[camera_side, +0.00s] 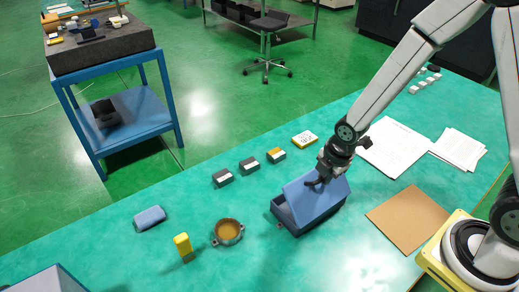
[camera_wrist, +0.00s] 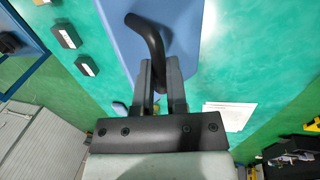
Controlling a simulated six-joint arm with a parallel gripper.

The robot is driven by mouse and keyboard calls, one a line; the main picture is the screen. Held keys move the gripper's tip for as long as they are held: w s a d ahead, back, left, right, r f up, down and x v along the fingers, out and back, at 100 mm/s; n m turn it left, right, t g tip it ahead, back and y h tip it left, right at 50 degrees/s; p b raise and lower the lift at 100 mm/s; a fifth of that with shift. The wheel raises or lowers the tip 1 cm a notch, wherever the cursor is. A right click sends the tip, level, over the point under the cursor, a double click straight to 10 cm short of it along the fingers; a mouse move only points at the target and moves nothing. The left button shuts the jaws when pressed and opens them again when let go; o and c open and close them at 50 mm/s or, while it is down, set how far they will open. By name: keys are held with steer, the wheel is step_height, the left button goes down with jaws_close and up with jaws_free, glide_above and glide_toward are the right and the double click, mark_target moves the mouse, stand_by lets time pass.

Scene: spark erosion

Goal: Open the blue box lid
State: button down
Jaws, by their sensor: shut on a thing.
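The blue box (camera_side: 290,217) stands on the green table. Its blue lid (camera_side: 306,200) is tilted, raised along the near-left side, so a dark gap shows between the lid and the box. The lid fills the upper middle of the wrist view (camera_wrist: 185,30). A dark curved handle (camera_wrist: 150,35) stands on the lid. My gripper (camera_wrist: 160,95) is shut on this handle; in the side view my gripper (camera_side: 322,180) is over the lid's upper part. The box's inside is mostly hidden by the lid.
A round pot (camera_side: 228,232), a yellow block (camera_side: 183,244) and a blue-grey block (camera_side: 149,218) lie left of the box. Several small blocks (camera_side: 249,166) lie behind it. A brown board (camera_side: 408,218) and papers (camera_side: 393,148) lie to the right.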

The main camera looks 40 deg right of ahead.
steer(key=shift+s+f, duration=0.15)
steer(key=shift+s, duration=1.3)
steer(key=shift+s+f, duration=0.15)
steer(key=shift+s, duration=1.3)
steer(key=c, duration=0.6)
jaws_free()
steer(key=shift+c, duration=0.2)
steer(key=shift+r, duration=0.15)
steer(key=w+v, duration=0.2)
steer(key=v, duration=0.9)
steer(key=shift+s+r, duration=0.3)
steer(key=shift+r, duration=0.15)
